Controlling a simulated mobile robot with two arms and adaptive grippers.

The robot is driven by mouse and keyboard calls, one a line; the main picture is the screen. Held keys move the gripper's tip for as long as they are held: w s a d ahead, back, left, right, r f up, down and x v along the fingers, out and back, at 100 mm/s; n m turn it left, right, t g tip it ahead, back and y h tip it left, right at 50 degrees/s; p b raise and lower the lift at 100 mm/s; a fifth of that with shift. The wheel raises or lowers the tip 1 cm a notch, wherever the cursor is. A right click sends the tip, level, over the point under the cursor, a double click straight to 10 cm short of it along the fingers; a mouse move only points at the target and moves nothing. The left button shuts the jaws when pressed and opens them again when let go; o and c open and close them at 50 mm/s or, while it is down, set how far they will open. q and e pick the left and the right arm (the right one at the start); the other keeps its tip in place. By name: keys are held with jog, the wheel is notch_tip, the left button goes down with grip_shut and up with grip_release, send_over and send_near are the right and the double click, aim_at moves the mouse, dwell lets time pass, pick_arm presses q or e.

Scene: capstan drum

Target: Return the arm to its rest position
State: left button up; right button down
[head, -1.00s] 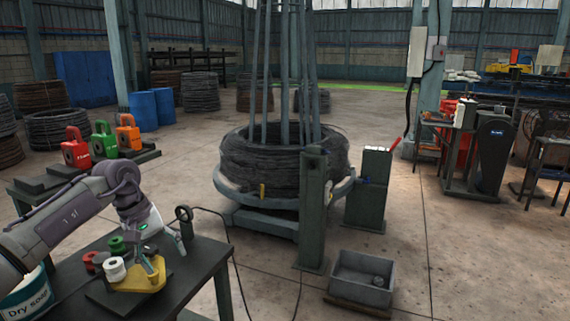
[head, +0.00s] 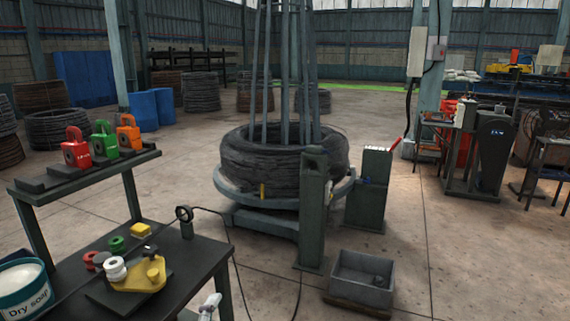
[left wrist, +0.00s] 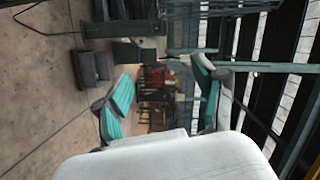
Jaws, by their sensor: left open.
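My left gripper (left wrist: 163,92) shows in the left wrist view with its two teal-padded fingers spread apart. Nothing is between them, and the floor and distant equipment show through the gap. In the head view only a small white part, which looks like my left arm or gripper, shows at the bottom edge, right of the dark workbench (head: 195,262). The fingers cannot be made out there. My right gripper is in neither view.
A rack (head: 85,168) carries red, green and orange units. A grey bin (head: 362,278) and the capstan's green post (head: 314,215) stand to the right.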

pick_arm(q)
jog(key=s+a+f+n+g+y, duration=0.1)
jog(key=s+a+f+n+g, duration=0.1)
jog(key=s+f+n+g, duration=0.5)
jog(key=s+a+f+n+g, duration=0.2)
jog(key=s+a+f+n, duration=0.15)
jog(key=s, duration=0.85)
jog(key=s+a+f+n+g+y, duration=0.1)
jog(key=s+a+f+n+g, duration=0.1)
jog(key=s+f+n+g, duration=0.5)
jog(key=s+f+m+t, duration=0.1)
jog(key=s+f+m, duration=0.1)
jog(key=f, duration=1.1)
jog(key=s+f+m, duration=0.1)
jog(key=s+f, duration=0.1)
jog(key=f, duration=1)
jog(key=s+a+f, duration=0.2)
jog(key=s+f, duration=1.4)
jog(key=shift+a+f+g, duration=0.2)
jog(key=shift+f+g, duration=0.1)
jog(key=shift+g, duration=0.1)
jog(key=shift+s, duration=0.1)
